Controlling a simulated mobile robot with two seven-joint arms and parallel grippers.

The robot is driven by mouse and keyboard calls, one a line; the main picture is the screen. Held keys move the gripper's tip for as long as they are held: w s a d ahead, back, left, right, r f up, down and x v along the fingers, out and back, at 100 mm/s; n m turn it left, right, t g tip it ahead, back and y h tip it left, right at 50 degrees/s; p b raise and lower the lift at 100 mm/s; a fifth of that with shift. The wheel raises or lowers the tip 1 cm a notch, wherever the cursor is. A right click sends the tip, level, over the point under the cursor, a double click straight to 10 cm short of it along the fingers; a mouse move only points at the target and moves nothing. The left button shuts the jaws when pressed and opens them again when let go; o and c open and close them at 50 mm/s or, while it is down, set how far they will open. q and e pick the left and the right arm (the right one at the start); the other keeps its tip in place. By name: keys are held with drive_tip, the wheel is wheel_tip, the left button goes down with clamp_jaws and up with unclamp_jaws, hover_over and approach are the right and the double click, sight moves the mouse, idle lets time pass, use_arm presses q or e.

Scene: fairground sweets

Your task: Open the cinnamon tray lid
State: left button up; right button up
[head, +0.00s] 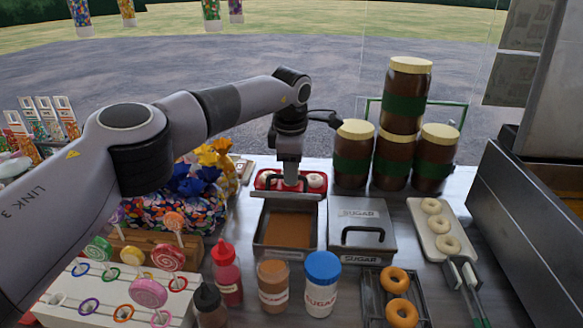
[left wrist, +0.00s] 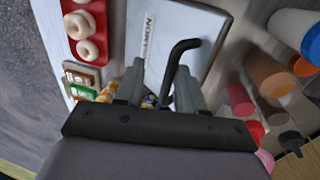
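The cinnamon tray (head: 258,243) stands uncovered on the counter, with brown powder showing inside. Its lid (head: 304,196) is raised at the tray's back edge and appears nearly edge-on in the head view. The left wrist view shows the lid's metal face (left wrist: 200,25) with a label ending in "AMON" and a dark bent handle (left wrist: 176,62). My left gripper (head: 290,181) is behind the raised lid. In the left wrist view its fingers (left wrist: 158,88) are apart, with the handle's lower end between them, nearer the right finger. Contact is unclear. My right gripper is out of view.
The closed sugar tray (head: 347,209) is right of the cinnamon tray. A red tray (head: 263,174) with doughnuts lies behind the lid. Brown jars (head: 352,166) are stacked back right. Bottles (head: 227,282) stand in front. Wrapped sweets (head: 190,212) lie left, under my arm.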

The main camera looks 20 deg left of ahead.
use_arm(q)
wheel_tip(320, 180, up, 7)
drive_tip(key=s+b, duration=0.1)
drive_tip(key=shift+s, duration=0.2)
drive_tip(key=shift+d+f, duration=0.1)
drive_tip(key=shift+f, duration=0.05)
